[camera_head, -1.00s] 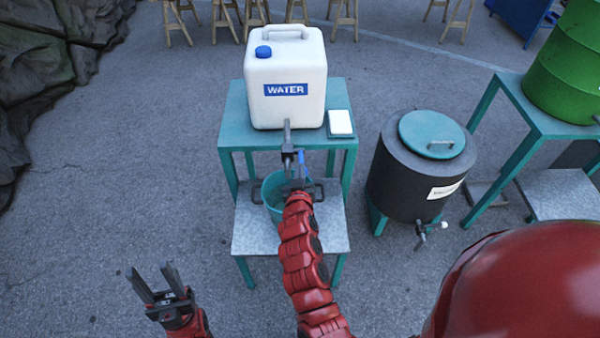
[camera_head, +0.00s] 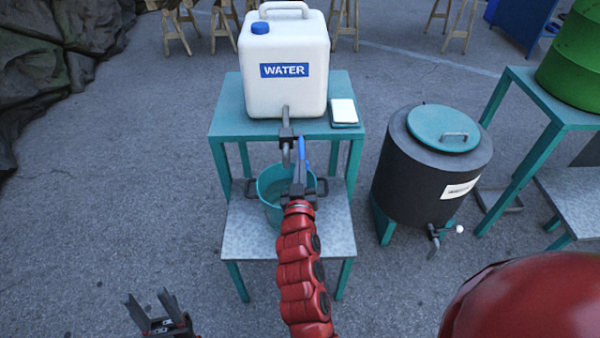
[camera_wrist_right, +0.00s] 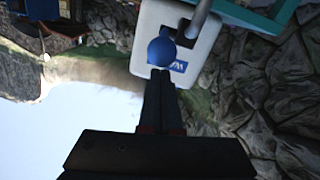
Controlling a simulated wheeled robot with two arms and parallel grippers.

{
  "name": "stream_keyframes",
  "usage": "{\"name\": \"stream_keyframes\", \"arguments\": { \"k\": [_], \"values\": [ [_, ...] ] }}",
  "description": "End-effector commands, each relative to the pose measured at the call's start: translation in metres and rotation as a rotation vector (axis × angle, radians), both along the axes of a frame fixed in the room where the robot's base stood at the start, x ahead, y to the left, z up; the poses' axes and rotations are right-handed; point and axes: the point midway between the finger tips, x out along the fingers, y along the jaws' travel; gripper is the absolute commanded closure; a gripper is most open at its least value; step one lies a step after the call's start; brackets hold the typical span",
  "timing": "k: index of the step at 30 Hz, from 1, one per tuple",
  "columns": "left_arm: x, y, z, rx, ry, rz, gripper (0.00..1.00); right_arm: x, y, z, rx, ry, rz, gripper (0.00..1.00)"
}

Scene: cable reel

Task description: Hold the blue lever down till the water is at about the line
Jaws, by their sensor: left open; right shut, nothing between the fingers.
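The white water container (camera_head: 284,95), marked WATER, has a dark tap (camera_head: 286,138) at its lower front. The blue lever (camera_head: 304,157) hangs beside the spout and shows as a round blue end in the right wrist view (camera_wrist_right: 161,50). My right gripper (camera_head: 299,180) is shut and empty, its tips at the lever's end; I cannot tell whether they touch. The teal bucket (camera_head: 268,186) stands below the tap, partly hidden by my right gripper. I cannot make out a water level or line inside. My left gripper (camera_head: 148,308) is open and empty at lower left.
The container stands on a teal table (camera_head: 228,122) with a small white-topped item (camera_head: 344,112). The bucket is on a lower grey shelf (camera_head: 245,240). A dark barrel (camera_head: 425,180) with its own tap stands at right. The ground at left is clear.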

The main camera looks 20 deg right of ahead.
Motion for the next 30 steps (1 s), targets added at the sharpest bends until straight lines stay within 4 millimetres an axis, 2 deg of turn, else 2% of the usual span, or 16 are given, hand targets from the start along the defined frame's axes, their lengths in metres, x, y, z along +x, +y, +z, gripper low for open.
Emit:
{"name": "stream_keyframes", "arguments": {
  "k": [1,3,9,15,21,30],
  "values": [
    [0.000,0.000,-0.036,0.000,0.000,0.000,0.50,0.000,0.001,-0.024,-0.006,-0.025,0.001,1.00],
    [0.000,0.000,-0.058,0.000,0.000,0.000,0.50,0.000,0.001,-0.029,-0.016,-0.061,0.002,1.00],
    [0.000,0.000,-0.117,0.000,0.000,0.000,0.50,0.001,0.000,-0.044,-0.045,-0.157,0.000,1.00],
    [0.000,0.000,-0.164,0.000,0.000,0.000,0.50,0.002,-0.001,-0.053,-0.067,-0.238,-0.001,1.00],
    [0.000,0.000,-0.194,0.000,0.000,0.000,0.50,0.003,-0.001,-0.057,-0.085,-0.294,0.000,1.00],
    [0.000,0.000,-0.210,0.000,0.000,0.000,0.50,0.004,-0.001,-0.059,-0.095,-0.328,-0.001,1.00]
  ]
}}
